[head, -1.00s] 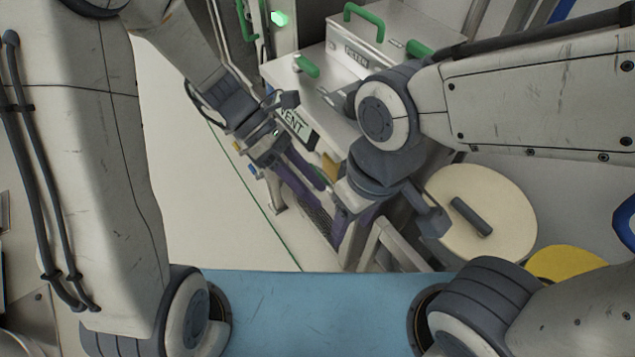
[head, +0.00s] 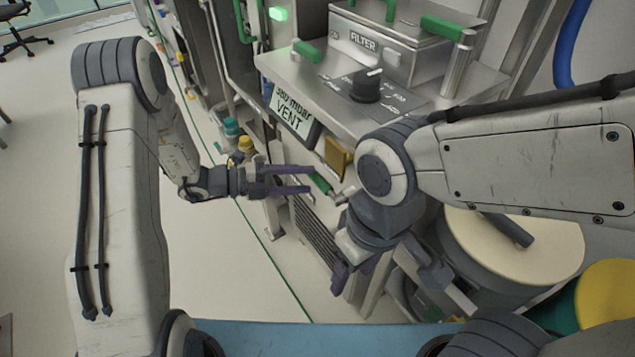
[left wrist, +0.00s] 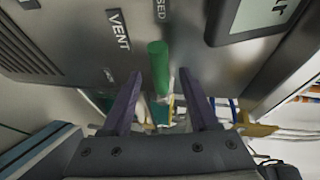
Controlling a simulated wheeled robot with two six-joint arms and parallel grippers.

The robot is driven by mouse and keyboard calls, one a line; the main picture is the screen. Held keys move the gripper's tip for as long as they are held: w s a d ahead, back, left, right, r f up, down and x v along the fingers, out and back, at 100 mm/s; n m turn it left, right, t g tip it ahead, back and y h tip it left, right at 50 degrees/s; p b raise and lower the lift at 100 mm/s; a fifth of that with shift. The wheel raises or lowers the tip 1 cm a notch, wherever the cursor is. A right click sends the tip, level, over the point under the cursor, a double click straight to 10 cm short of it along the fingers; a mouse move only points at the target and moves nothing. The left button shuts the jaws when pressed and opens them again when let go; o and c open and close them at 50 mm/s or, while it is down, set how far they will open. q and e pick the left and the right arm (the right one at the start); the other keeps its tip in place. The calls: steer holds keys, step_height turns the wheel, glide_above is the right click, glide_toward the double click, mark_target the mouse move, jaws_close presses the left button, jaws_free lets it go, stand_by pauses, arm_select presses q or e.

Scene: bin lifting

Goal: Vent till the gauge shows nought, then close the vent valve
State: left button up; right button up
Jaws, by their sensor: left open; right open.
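The vent valve's green handle (head: 321,184) is on the front of the steel cabinet, below the gauge display (head: 292,114). The display shows "VENT" and a reading that looks like 380 mbar. My left gripper (head: 311,180) is open, with its fingertips at the handle. In the left wrist view the handle (left wrist: 158,68) lies between the two open fingers (left wrist: 163,95), with gaps on both sides. A "VENT" label and part of another ending in "SED" are beside it. My right gripper (head: 340,277) is open, low before the cabinet, mostly hidden by its own wrist.
A filter box (head: 385,48) with green handles and a black knob (head: 367,86) are on the cabinet top. A yellow tag-like part (head: 338,157) is beside the vent handle. A cream-lidded drum (head: 515,240) stands at right.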

mark_target(312, 180)
arm_select(q)
steer(key=shift+b+x, duration=0.35)
steer(key=shift+x, duration=1.75)
jaws_close()
